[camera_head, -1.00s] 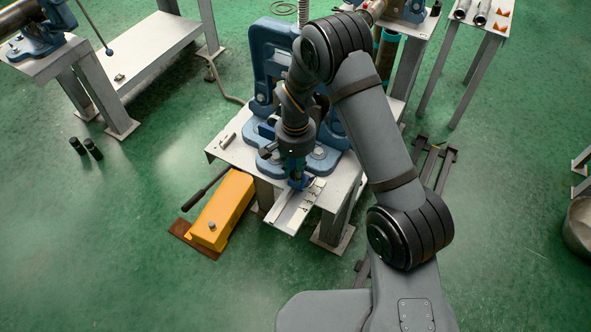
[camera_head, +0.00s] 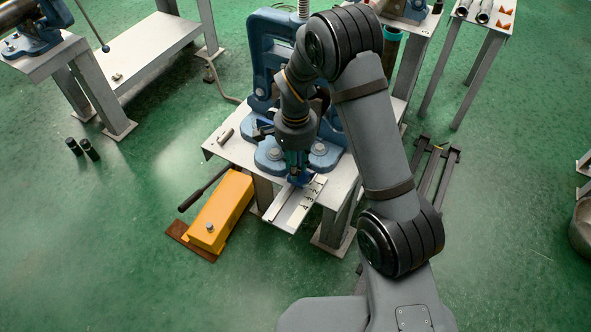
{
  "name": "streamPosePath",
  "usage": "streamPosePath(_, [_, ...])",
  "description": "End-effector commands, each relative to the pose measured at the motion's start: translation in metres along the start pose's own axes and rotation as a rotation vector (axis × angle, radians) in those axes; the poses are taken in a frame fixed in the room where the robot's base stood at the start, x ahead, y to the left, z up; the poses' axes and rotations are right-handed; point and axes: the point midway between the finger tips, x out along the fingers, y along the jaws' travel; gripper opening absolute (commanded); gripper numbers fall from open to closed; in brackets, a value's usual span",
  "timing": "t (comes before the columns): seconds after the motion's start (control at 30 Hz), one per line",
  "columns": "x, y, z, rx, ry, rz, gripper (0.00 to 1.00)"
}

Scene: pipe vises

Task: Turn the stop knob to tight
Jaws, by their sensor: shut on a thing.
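The stop knob (camera_head: 299,181) is a small blue piece at the top end of a pale slide, mostly hidden under my gripper. My gripper (camera_head: 298,173) points down at it and is shut on it. The slide (camera_head: 275,214) sticks out from the table's front edge. Beside it runs a white scale strip (camera_head: 308,204) with black numbers. The knob's marks and how far it is turned cannot be made out. The blue pipe vise (camera_head: 271,58) stands behind my gripper on the grey table (camera_head: 228,150), partly covered by my arm.
A yellow block with a black lever (camera_head: 222,208) lies on the floor left of the table. A small metal pin (camera_head: 226,135) lies at the table's left edge. Another blue vise (camera_head: 38,28) is at the upper left. The green floor at the lower left is clear.

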Motion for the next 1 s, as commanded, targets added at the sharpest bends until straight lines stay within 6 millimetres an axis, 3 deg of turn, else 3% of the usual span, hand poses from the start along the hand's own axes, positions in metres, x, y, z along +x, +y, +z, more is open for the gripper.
streamPosePath(0.17, [-0.001,0.000,0.000,-0.002,-0.001,0.001,0.00])
streamPosePath(0.2, [-0.001,0.000,0.000,-0.003,-0.001,0.001,0.26])
streamPosePath(0.5, [-0.001,0.000,0.000,-0.004,-0.001,0.001,0.44])
streamPosePath(0.83, [-0.003,0.000,0.000,-0.004,0.000,0.000,0.45])
streamPosePath(1.0, [-0.024,-0.001,0.000,-0.004,0.002,-0.005,0.45])
